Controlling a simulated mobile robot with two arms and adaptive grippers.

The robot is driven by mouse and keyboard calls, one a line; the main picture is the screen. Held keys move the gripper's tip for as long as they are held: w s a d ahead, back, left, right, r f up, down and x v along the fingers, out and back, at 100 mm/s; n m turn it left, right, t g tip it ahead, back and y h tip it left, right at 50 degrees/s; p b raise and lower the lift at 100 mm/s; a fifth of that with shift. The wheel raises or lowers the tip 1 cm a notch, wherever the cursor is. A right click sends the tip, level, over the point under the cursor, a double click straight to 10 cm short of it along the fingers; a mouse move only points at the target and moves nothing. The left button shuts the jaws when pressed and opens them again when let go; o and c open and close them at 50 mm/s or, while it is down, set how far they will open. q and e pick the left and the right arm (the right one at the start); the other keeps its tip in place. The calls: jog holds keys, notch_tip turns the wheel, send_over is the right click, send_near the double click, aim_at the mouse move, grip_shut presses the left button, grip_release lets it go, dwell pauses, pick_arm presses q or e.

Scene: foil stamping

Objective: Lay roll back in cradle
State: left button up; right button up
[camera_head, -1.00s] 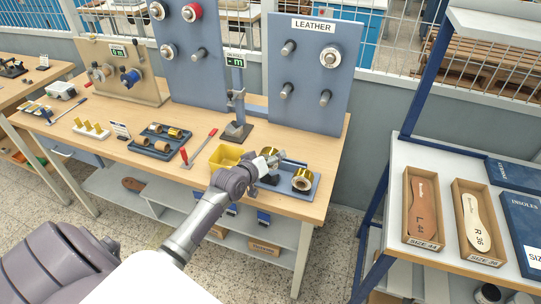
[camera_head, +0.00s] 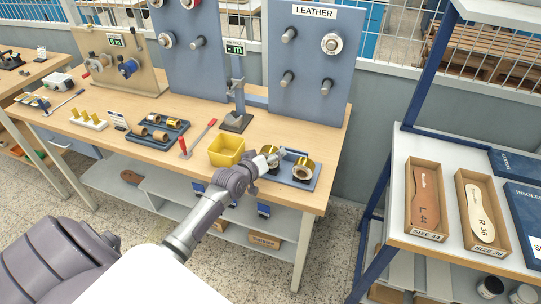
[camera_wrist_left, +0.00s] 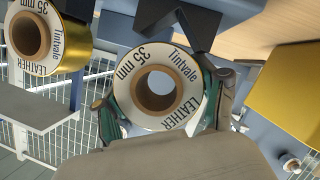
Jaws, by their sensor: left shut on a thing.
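My left gripper (camera_head: 277,157) is over the left part of the blue cradle tray (camera_head: 313,183) at the bench's front right. In the left wrist view its two fingers (camera_wrist_left: 160,100) are shut on the sides of a roll (camera_wrist_left: 158,74) with a white end ring reading Tintvale, LEATHER, 35 mm and a brown core. A dark notched cradle support (camera_wrist_left: 178,22) shows just behind the roll; I cannot tell whether they touch. A second gold LEATHER roll (camera_head: 303,169) sits in the tray's right part and also shows in the left wrist view (camera_wrist_left: 30,36). My right gripper is not in view.
A yellow bin (camera_head: 226,151) stands close left of the tray. Further left are a red-handled tool (camera_head: 184,146) and a dark tray of small rolls (camera_head: 157,133). A stand (camera_head: 237,112) and the LEATHER peg board (camera_head: 315,70) rise behind.

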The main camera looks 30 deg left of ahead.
pick_arm(q)
jog(key=shift+s+d+f, duration=0.1)
jog(key=shift+s+f, duration=0.05)
jog(key=shift+f, duration=0.2)
